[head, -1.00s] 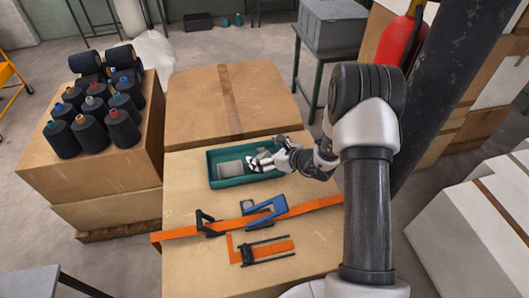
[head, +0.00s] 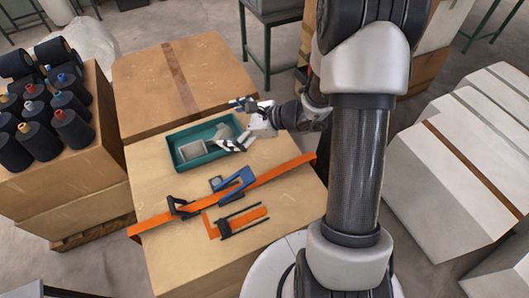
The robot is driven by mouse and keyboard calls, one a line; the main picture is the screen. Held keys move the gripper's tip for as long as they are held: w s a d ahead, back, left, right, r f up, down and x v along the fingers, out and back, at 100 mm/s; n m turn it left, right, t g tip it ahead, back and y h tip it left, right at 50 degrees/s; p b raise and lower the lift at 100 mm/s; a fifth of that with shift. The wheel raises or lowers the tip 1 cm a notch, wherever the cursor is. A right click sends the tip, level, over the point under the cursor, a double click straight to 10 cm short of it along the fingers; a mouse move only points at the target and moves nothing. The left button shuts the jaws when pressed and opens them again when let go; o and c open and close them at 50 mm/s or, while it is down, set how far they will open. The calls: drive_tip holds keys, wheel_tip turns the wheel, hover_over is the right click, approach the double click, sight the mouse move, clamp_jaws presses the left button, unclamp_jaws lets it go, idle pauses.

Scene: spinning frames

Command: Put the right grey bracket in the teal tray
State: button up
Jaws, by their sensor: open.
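The teal tray (head: 207,160) lies on the cardboard box top. A square grey piece (head: 190,152) lies in its left part. A second grey piece (head: 224,131), seemingly a bracket, shows in the right part, tilted and partly hidden by a finger. My gripper (head: 237,123) is open over the tray's right end, one finger above the back rim and the striped one over the right part. The second grey piece lies between the fingers in the picture; I cannot tell whether it touches them.
An orange strap (head: 285,172) with a black buckle (head: 181,208) crosses the box in front of the tray. A blue clamp-like tool (head: 233,182) and an orange piece with black rods (head: 240,221) lie near it. Dark thread cones (head: 72,130) stand on the left box.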

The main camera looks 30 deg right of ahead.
drive_tip(key=s+a+r+n+g, duration=0.6)
drive_tip(key=s+a+r+n, duration=0.4)
drive_tip(key=s+n, duration=0.35)
drive_tip(key=s+d+r+n+t+h, duration=0.1)
drive_tip(key=s+d+r+n+h, duration=0.2)
drive_tip(key=s+d+n+h, duration=0.1)
drive_tip(key=s+d+r+n+t+h, duration=0.1)
drive_tip(key=s+d+r+n+h, duration=0.3)
drive_tip(key=s, duration=0.5)
drive_tip(key=d+n, duration=0.1)
drive_tip(key=n, duration=0.1)
drive_tip(key=shift+s+n+h, duration=0.15)
drive_tip(key=shift+n+h, duration=0.2)
drive_tip(key=shift+h, duration=0.05)
drive_tip(key=shift+r, duration=0.1)
